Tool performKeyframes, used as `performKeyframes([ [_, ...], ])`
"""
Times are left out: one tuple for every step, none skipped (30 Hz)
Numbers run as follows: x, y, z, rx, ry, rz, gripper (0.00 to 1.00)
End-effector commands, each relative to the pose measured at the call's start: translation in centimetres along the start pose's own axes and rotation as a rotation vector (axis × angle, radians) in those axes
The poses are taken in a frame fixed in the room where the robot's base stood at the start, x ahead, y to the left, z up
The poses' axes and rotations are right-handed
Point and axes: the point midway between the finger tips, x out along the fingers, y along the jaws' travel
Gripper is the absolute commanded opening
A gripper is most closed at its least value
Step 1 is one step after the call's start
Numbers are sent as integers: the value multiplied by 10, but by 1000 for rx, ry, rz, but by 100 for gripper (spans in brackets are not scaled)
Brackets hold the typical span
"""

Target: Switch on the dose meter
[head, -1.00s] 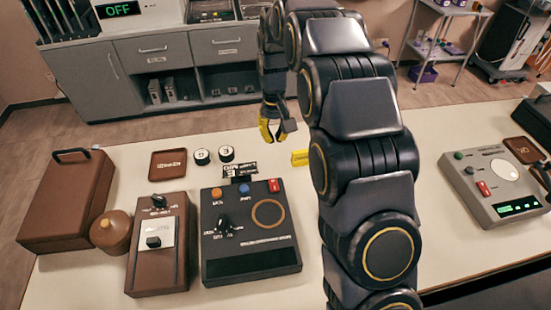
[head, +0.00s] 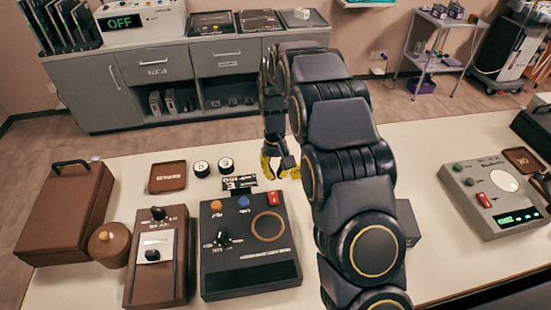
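No readable label tells me which device is the dose meter. A black console (head: 250,270) stands at front centre with a knob (head: 222,237), orange and blue buttons and a red switch (head: 274,198). A grey device (head: 480,190) at right has a lit green display and a red switch (head: 484,200). A white device (head: 150,22) on the back cabinet reads OFF. A brown box (head: 181,255) with a knob and a toggle stands left of the console. My gripper (head: 277,168) is over the table beyond the console's far right corner, yellow-tipped, apparently open and empty.
A brown case (head: 67,215), a round brown pot (head: 110,245), a small brown tray (head: 167,177) and two round pieces (head: 213,166) stand at left. Table (head: 430,160) between my arm and the grey device is mostly clear.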

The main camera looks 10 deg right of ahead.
Motion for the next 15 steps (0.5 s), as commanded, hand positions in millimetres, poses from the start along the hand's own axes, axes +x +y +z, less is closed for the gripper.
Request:
performKeyframes([
  [13,0,2,0,-7,0,0],
  [20,0,2,0,-7,0,0],
  [27,0,2,0,-8,0,0],
  [33,0,2,0,-6,0,0],
  [38,0,1,0,-3,0,0],
  [44,0,0,0,-2,0,0],
  [49,0,0,0,-2,0,0],
  [53,0,1,0,-3,0,0],
  [59,0,1,0,-3,0,0],
  [62,0,0,0,-2,0,0],
  [65,0,0,0,-1,0,0],
  [68,0,0,0,0,0,0],
  [70,0,0,0,1,0,0],
  [71,0,0,0,1,0,0],
  [73,0,0,0,1,0,0],
])
